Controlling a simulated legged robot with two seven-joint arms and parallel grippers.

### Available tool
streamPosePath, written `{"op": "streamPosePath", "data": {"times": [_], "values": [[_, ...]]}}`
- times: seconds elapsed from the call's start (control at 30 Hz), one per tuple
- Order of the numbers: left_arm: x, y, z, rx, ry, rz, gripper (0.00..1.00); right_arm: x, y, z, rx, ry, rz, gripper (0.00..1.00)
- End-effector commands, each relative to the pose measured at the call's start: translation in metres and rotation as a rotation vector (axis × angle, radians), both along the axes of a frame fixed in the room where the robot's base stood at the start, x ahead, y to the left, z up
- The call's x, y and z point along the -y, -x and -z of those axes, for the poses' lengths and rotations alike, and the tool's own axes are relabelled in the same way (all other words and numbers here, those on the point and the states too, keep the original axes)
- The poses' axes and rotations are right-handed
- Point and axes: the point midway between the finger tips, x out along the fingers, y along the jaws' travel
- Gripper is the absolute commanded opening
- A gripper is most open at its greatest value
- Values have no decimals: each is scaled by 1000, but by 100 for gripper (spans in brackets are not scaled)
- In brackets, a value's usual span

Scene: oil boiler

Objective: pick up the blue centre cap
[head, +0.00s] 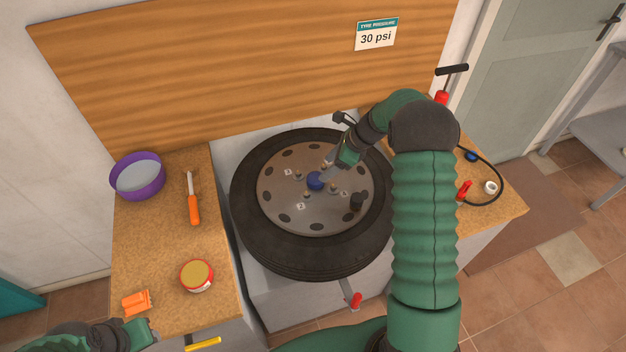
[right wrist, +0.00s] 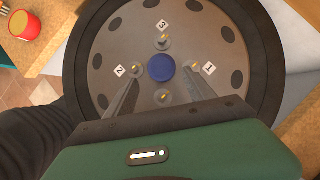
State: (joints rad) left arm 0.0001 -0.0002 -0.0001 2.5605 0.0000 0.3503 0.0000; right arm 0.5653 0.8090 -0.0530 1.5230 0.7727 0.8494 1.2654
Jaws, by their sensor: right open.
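The blue centre cap (head: 315,180) sits in the middle of the grey wheel disc (head: 280,209), inside a black tyre (head: 250,238) that lies flat. In the right wrist view the cap (right wrist: 161,68) is a round blue disc, fully in sight. My right gripper (head: 326,172) is over the wheel close to the cap. Its two fingers (right wrist: 160,85) are spread and empty, pointing toward the cap's two sides; whether they touch it I cannot tell. My left arm shows at the bottom left, and its fingertips are not clearly visible.
Several studs with number tags ring the cap. On the left worktop are a purple bowl (head: 138,178), an orange-handled tool (head: 194,207), a red tin (head: 197,276) and an orange item (head: 136,302). A pump hose (head: 503,187) lies right.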

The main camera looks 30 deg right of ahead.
Motion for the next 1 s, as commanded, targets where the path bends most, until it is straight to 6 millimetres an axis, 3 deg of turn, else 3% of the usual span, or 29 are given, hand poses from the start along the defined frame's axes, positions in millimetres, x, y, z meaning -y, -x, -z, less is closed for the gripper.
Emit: {"op": "streamPosePath", "data": {"times": [0.43, 0.7, 1.0], "values": [[0, 0, -6, 1, 0, 0, 36, -28, -26, 58, -1, 10, -5, 63], [0, 0, -6, 1, 0, 0, 36, -28, -29, 66, 3, 9, -2, 63], [0, 0, -5, 1, 0, 0, 36, -27, -28, 66, 1, 10, -2, 26]]}}
